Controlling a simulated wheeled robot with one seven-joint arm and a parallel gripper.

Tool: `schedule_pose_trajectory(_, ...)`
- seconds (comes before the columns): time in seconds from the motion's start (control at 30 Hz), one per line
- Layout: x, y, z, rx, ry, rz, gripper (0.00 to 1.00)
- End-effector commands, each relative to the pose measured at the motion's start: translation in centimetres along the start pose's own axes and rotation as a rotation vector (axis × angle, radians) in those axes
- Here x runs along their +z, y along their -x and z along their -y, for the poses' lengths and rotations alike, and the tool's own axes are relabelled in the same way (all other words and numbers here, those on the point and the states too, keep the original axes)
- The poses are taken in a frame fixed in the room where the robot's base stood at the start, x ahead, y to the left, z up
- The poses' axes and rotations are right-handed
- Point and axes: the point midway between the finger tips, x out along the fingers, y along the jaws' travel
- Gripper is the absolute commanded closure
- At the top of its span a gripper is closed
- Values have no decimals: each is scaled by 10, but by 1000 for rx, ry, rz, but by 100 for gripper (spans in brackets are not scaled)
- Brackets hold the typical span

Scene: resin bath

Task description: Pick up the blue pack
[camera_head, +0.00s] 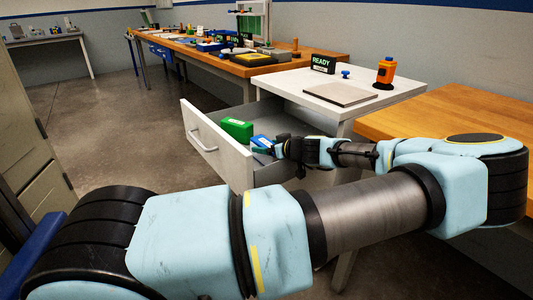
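The blue pack (261,141) lies inside an open white drawer (205,144), just right of a green pack (236,129). My gripper (277,149) reaches into the drawer from the right, its tip close to the right end of the blue pack. Part of the pack is hidden behind the gripper. The fingers are small and dark here, so I cannot tell whether they touch the pack or whether they are open or shut.
A wooden table (455,112) stands at the right. A long cluttered bench (300,62) stands behind. Open floor (110,125) lies at left.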

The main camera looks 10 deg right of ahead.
Motion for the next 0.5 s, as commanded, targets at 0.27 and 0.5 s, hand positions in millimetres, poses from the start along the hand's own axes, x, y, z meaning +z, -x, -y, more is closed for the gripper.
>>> schedule_pose_trajectory(0.27, 0, 0, 0, 0, 0, 0, 45)
schedule_pose_trajectory(0.5, 0, 0, 0, 0, 0, 0, 72)
